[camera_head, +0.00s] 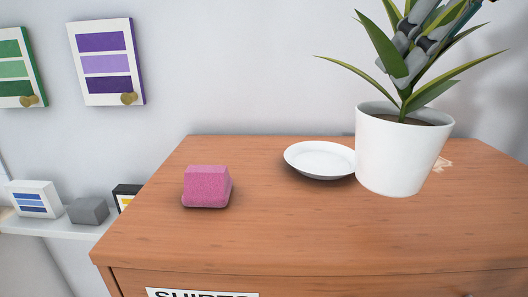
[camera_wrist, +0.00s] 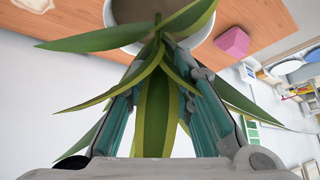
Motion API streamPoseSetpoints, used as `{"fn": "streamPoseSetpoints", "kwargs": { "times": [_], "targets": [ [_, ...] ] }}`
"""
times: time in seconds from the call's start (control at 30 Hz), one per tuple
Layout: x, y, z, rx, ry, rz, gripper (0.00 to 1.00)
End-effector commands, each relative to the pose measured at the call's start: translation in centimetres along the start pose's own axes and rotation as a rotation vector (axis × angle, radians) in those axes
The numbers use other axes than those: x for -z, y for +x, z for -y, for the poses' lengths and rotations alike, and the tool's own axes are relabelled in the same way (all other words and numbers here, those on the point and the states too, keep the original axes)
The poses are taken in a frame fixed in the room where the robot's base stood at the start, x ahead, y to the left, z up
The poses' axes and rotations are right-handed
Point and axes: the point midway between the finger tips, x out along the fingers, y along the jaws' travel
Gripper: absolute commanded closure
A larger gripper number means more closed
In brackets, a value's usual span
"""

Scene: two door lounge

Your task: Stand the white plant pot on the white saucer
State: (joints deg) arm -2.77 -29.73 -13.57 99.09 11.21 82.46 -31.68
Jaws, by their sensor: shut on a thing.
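The white plant pot (camera_head: 400,155) holds a plant with long green, yellow-edged leaves. It is upright at the right of the wooden cabinet top. My gripper (camera_head: 412,50) is shut on the plant above the pot, partly hidden by leaves. In the wrist view the fingers (camera_wrist: 158,85) close around the leaf base, with the pot's rim beyond. The white saucer (camera_head: 315,160) lies flat and empty on the cabinet, left of the pot. The pot overlaps its right edge in the picture. I cannot tell how far the pot's base is above the wood.
A pink block (camera_head: 207,187) sits on the cabinet (camera_head: 270,235) left of the saucer. A small pale item (camera_head: 442,163) lies right of the pot. The cabinet's front area is clear. The wall is close behind. A shelf (camera_head: 60,228) with small boxes stands at the left.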

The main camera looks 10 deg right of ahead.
Motion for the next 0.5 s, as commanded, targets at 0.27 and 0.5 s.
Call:
{"fn": "streamPoseSetpoints", "kwargs": {
  "times": [0.27,0.5],
  "targets": [
    [2.2,1.6,-0.8,0.001,0.0,0.0,1.0],
    [5.9,4.5,-2.0,0.0,0.0,-0.001,1.0]
  ]
}}
